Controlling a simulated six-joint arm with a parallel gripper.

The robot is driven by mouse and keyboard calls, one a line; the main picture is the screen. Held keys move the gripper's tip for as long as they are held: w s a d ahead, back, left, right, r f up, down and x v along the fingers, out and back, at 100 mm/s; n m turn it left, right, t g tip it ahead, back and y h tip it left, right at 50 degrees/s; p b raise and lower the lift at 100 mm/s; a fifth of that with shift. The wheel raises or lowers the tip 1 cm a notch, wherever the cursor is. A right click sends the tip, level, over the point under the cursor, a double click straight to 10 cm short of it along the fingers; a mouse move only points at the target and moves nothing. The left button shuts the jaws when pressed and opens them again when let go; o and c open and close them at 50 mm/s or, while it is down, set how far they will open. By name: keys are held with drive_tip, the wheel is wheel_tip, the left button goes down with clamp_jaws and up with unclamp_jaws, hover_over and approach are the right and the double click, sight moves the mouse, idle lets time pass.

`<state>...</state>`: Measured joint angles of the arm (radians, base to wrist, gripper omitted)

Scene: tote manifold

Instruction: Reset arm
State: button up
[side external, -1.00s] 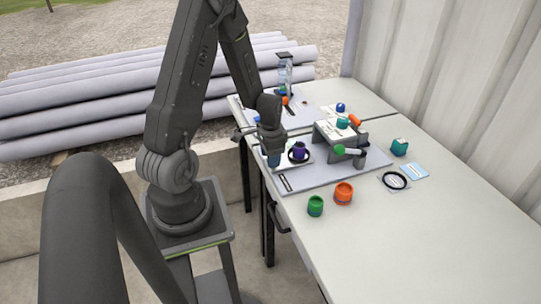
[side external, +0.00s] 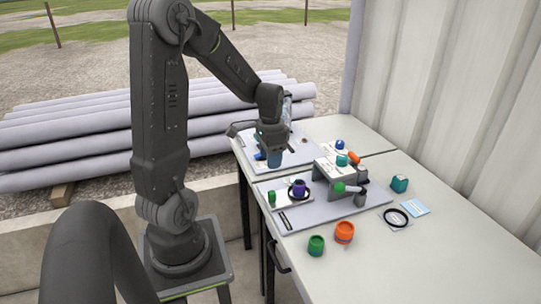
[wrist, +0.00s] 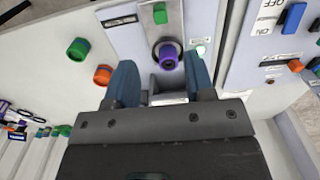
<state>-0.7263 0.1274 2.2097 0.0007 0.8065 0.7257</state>
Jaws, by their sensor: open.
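My gripper (side external: 274,158) is open and empty, raised above the table near the far panel. In the wrist view its two blue fingers (wrist: 161,72) are spread apart with nothing between them. A purple knob-like part (side external: 298,187) sits in a dark ring on a pale plate of the grey panel (side external: 330,212). It also shows in the wrist view (wrist: 167,54), beyond the fingertips and apart from them. A green block (side external: 272,198) stands on the same plate, left of the purple part.
A grey raised stand (side external: 343,178) with teal, orange and green fittings is on the panel. A green cup (side external: 316,245) and an orange cup (side external: 344,232) stand in front. A black ring (side external: 396,218) and teal block (side external: 399,183) lie right. The table's front right is clear.

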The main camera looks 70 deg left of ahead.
drive_tip(key=shift+r, duration=0.1)
idle(0.3)
drive_tip(key=s+d+r+t, duration=0.2)
drive_tip(key=d+r, duration=0.4)
drive_tip(key=d, duration=0.5)
drive_tip(key=s+d+r+t, duration=0.3)
drive_tip(key=d+r, duration=0.4)
drive_tip(key=d, duration=0.4)
drive_tip(key=shift+s+d+t, duration=0.2)
drive_tip(key=shift+s+t, duration=0.1)
drive_tip(key=shift+s, duration=0.55)
